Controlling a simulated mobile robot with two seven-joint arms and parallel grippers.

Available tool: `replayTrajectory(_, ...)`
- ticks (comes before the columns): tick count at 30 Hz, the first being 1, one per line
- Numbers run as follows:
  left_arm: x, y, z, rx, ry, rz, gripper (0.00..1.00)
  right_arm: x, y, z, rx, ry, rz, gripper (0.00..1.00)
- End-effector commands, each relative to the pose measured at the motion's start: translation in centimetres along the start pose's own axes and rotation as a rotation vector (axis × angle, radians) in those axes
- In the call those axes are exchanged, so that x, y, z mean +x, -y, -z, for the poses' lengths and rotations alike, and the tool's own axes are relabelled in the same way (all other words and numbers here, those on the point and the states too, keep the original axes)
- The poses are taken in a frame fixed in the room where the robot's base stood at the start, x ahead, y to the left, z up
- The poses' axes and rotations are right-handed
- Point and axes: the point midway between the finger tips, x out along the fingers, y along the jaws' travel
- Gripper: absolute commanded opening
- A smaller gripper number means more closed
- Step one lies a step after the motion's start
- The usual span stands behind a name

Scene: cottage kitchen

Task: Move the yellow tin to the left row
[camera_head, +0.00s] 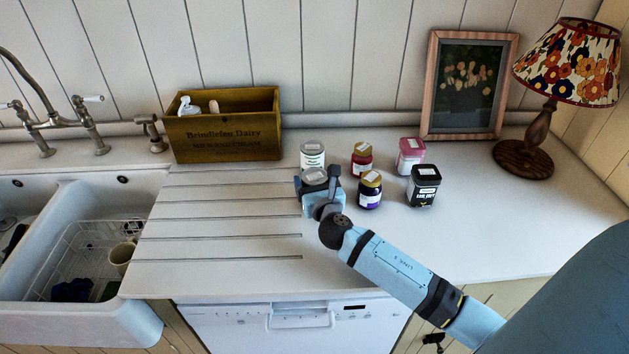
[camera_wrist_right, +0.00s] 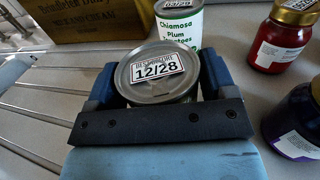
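A round tin (camera_wrist_right: 157,73) with a silver lid and a label reading 12/28 sits between the fingers of my right gripper (camera_head: 316,187). The fingers press close against both sides of it in the right wrist view. Its side wall is hidden, so I cannot tell its colour or whether it touches the counter. No plainly yellow tin shows. A white tin with green print (camera_head: 312,155), labelled plum tomatoes, stands just behind it and also shows in the right wrist view (camera_wrist_right: 181,24). My left gripper is out of view.
Right of the gripper stand a red jar (camera_head: 362,161), a dark purple jar (camera_head: 369,192), a pink-lidded container (camera_head: 410,157) and a black tin (camera_head: 424,187). A wooden box (camera_head: 222,130) stands behind. The grooved drainer (camera_head: 220,215) at left is clear, beside the sink (camera_head: 95,235).

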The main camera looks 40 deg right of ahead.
Motion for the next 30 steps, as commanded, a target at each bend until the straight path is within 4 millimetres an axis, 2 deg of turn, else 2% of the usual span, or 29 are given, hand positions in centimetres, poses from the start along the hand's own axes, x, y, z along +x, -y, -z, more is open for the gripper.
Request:
replayTrajectory(1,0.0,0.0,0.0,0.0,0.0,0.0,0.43,0.0,0.0,-0.1,0.0,0.0,0.0,0.9)
replayTrajectory(2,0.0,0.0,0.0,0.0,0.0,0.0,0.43,0.0,0.0,-0.1,0.0,0.0,0.0,0.94)
replayTrajectory(11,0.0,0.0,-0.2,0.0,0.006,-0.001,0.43,0.0,0.0,-0.3,0.001,0.001,0.0,0.94)
replayTrajectory(14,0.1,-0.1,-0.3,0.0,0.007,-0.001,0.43,-0.8,0.0,-0.3,0.001,0.0,-0.001,0.94)
replayTrajectory(24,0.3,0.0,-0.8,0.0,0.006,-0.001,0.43,-7.8,0.0,-0.1,0.0,-0.002,-0.001,0.94)
replayTrajectory(30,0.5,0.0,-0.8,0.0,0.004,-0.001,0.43,-10.9,0.0,-0.2,0.001,0.0,-0.001,0.94)
